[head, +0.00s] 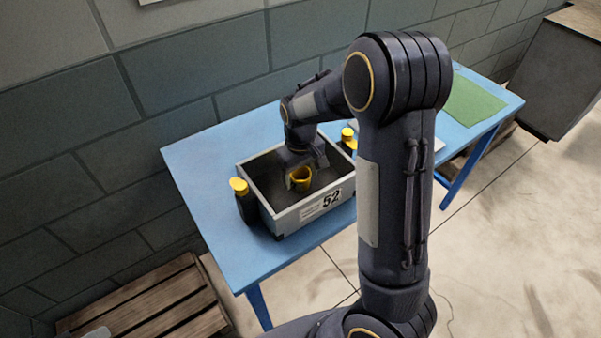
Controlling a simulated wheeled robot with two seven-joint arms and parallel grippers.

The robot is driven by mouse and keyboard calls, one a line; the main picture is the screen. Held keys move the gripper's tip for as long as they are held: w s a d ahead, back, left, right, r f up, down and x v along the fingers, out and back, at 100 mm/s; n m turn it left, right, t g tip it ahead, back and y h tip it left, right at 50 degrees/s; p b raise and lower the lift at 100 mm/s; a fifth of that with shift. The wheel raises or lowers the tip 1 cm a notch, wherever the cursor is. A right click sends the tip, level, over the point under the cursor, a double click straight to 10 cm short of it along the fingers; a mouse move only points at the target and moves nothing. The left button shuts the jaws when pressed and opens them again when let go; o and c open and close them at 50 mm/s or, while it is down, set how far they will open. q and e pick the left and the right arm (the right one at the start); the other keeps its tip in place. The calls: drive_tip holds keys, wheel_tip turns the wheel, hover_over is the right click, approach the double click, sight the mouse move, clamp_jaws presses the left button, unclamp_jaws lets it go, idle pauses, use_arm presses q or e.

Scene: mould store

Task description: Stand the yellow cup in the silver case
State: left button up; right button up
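The yellow cup (302,181) is upright inside the silver case (283,218), with its open top showing. The case is an open grey-white box with a dark inside and a "52" label, standing on the blue table. My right gripper (300,172) reaches down into the case at the cup. One finger is at the cup's left side. The far finger's contact with the cup is unclear, and the cup's base is hidden by the front wall, so I cannot tell whether it rests on the floor. My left gripper is not in view.
A dark bottle with a yellow cap (240,187) stands left of the case. Another yellow-topped thing (347,135) is behind its right side, partly hidden by my arm. A green mat (472,101) lies on the right of the blue table (203,165). A wall rises behind.

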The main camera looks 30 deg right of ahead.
wheel_tip(320, 180, up, 12)
drive_tip(key=s+a+m+t+y, duration=0.1)
drive_tip(key=s+a+t, duration=0.1)
drive_tip(key=s, duration=0.5)
drive_tip(key=s+a+r+t+y, duration=0.1)
drive_tip(key=s+a, duration=0.1)
drive_tip(key=s, duration=0.5)
drive_tip(key=s+a+m+t+y, duration=0.1)
drive_tip(key=s+a+t, duration=0.1)
drive_tip(key=s, duration=0.6)
drive_tip(key=shift+s+a+r+m+t+y+p, duration=0.1)
drive_tip(key=shift+a+r+m+t+y+p, duration=0.25)
drive_tip(key=shift+a, duration=0.25)
drive_tip(key=shift+d, duration=0.1)
